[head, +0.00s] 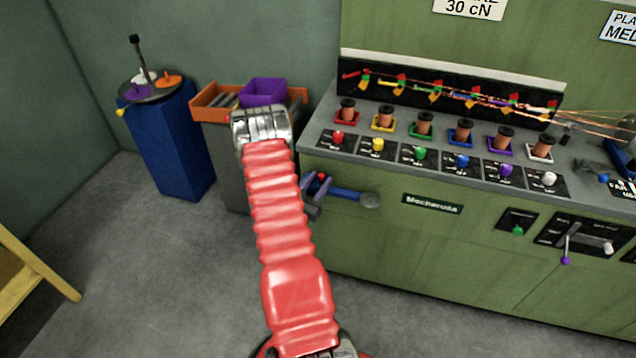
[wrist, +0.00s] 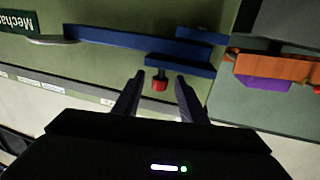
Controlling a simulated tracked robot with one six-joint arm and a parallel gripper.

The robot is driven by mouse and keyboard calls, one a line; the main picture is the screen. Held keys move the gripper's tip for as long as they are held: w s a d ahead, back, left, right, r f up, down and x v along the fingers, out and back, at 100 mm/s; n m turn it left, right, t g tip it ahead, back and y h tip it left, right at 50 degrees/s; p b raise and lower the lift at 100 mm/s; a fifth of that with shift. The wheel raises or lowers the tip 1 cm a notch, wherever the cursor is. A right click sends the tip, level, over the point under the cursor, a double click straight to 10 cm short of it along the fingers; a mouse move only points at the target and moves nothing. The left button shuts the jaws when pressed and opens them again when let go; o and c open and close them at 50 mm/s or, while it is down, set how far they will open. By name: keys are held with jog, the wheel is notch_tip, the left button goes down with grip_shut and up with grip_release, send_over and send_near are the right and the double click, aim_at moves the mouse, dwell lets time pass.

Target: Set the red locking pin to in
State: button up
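The red locking pin (wrist: 160,84) has a small red knob on a dark stem. In the wrist view it sticks out from a blue bracket (wrist: 180,66) attached to a long blue bar (wrist: 120,38). My gripper (wrist: 158,77) is open, with one finger on each side of the red knob in the picture and a visible gap on both sides. I cannot tell how deep the knob sits between the fingertips. In the head view the knob (head: 321,176) shows beside the blue bar (head: 346,193) at the green machine's left end, with my dark gripper (head: 313,192) close by it.
The green machine (head: 400,255) carries a row of spools and coloured knobs on its top. Left of it stand an orange bin (head: 212,100) and a purple bin (head: 263,92), then a blue pedestal (head: 172,145). A yellow frame (head: 30,275) stands at far left. Grey floor between is clear.

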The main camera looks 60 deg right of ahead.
jog(key=a, duration=1.3)
jog(key=shift+w+a, duration=0.3)
jog(key=shift+a, duration=0.1)
jog(key=shift+f, duration=0.1)
